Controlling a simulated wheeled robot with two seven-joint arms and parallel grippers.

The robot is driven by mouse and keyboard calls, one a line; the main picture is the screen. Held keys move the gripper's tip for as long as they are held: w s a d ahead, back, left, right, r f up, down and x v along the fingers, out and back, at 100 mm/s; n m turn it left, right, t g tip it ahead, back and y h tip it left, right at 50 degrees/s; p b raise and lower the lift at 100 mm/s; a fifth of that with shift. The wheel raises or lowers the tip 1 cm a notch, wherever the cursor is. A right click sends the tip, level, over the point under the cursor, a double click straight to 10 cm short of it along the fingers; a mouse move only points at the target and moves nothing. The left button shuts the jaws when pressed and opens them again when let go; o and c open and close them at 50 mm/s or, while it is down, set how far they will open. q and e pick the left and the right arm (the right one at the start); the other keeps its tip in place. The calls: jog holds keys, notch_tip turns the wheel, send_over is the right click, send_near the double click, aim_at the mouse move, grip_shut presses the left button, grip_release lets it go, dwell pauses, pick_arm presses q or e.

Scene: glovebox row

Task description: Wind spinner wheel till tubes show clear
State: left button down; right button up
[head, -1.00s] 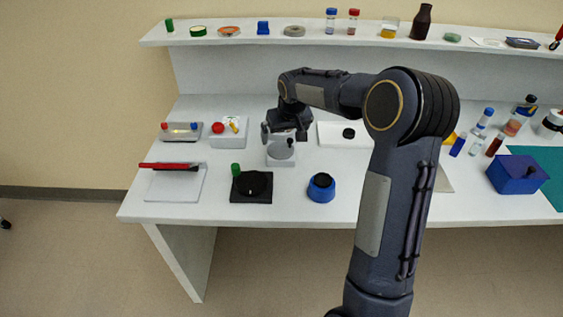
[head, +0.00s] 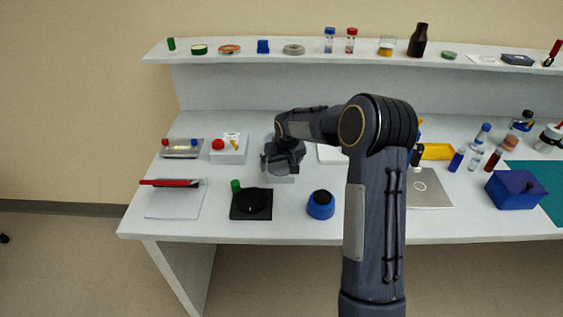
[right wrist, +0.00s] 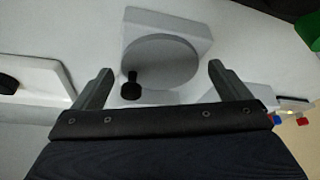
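The spinner has a white block base (head: 280,179) and a grey round wheel (right wrist: 165,58) on top, with a black knob (right wrist: 131,90) near the wheel's rim. My right gripper (head: 281,160) is just above the spinner and hides most of the wheel in the head view. In the right wrist view my right gripper (right wrist: 157,82) is open, with the knob between its spread fingers, nearer the left one and touching neither. I see no tubes in the wheel. A small tray (head: 168,154) with red and blue caps stands left. My left gripper is not in view.
A white box with a red button (head: 218,144) stands just left of the spinner. A white pad with a red pen (head: 172,183) lies front left. Bottles crowd the right.

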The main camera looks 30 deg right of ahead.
jog(key=c, duration=0.8)
jog(key=shift+c, duration=0.2)
jog(key=shift+w+a+f+m+h+b, duration=0.15)
jog(key=shift+m+h+b, duration=0.35)
jog(key=shift+m+b, duration=0.75)
jog(key=m, duration=0.1)
jog(key=m+b, duration=0.1)
jog(key=m, duration=0.1)
jog(key=shift+a+g+h, duration=0.2)
jog(key=shift+g+h, duration=0.2)
jog(key=m+g+h, duration=0.1)
jog(key=m, duration=0.2)
jog(key=shift+w+m, duration=0.15)
jog(key=shift+m, duration=0.1)
jog(key=m+g, duration=0.1)
jog(key=m, duration=0.3)
jog(key=shift+w+a+r+m+g+h+p, duration=0.1)
jog(key=shift+w+r+m+g+h+p, duration=0.1)
jog(key=shift+m+g+h+p, duration=0.2)
